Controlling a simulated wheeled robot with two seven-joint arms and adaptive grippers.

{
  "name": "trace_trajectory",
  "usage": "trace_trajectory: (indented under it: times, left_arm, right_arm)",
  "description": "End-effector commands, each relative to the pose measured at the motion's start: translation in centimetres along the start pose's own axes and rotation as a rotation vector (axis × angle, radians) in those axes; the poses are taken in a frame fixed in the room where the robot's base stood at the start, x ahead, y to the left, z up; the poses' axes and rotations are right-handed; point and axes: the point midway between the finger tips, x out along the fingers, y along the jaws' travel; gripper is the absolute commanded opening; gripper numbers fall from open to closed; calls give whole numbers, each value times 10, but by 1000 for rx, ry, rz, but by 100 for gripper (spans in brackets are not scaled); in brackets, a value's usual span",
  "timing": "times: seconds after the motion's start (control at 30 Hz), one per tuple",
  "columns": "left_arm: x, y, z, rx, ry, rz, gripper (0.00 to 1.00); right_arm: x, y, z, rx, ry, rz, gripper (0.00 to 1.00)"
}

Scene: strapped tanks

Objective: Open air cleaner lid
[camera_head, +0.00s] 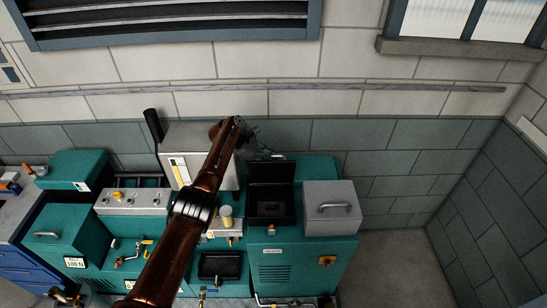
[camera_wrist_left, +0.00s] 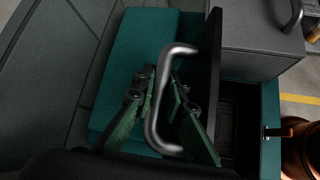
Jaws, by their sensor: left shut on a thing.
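The air cleaner is a black open box (camera_head: 271,207) set in a teal cabinet, and its inside also shows in the left wrist view (camera_wrist_left: 238,120). Its black lid (camera_head: 272,171) stands up at the back of the opening; in the left wrist view the lid (camera_wrist_left: 212,75) is seen nearly edge-on. A bent metal handle (camera_wrist_left: 153,125) is on the lid's far side. My left gripper (camera_head: 262,152) is behind the lid, partly hidden in the head view. In the left wrist view its green fingers (camera_wrist_left: 166,105) are shut on the handle. My right gripper is not in view.
A grey box with a handle (camera_head: 333,208) stands right beside the lid. A grey casing (camera_head: 177,145) with a black lever is at the left, partly behind my left arm. Teal units (camera_head: 70,235) fill the left. The wall is close behind; the floor at the right is clear.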

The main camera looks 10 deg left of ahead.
Motion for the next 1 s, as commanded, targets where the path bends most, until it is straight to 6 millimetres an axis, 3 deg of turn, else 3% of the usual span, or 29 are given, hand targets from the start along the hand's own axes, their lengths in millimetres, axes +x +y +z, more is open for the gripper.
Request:
trace_trajectory:
  times: [0.03,0.07,0.17,0.4,0.67,0.83,1.0]
  left_arm:
    - [-2,2,0,1,1,5,0]
    - [-2,2,0,1,1,5,13]
    - [-2,2,0,1,1,4,20]
    - [0,1,0,1,0,2,20]
    - [-7,0,2,4,-5,-1,20]
    - [-24,0,0,1,-2,4,20]
    - [-58,2,-1,2,0,6,20]
  right_arm:
    - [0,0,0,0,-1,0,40]
    - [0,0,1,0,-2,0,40]
    - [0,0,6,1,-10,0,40]
    - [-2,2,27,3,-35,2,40]
    - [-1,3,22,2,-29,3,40]
    - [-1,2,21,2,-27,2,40]
    - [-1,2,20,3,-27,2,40]
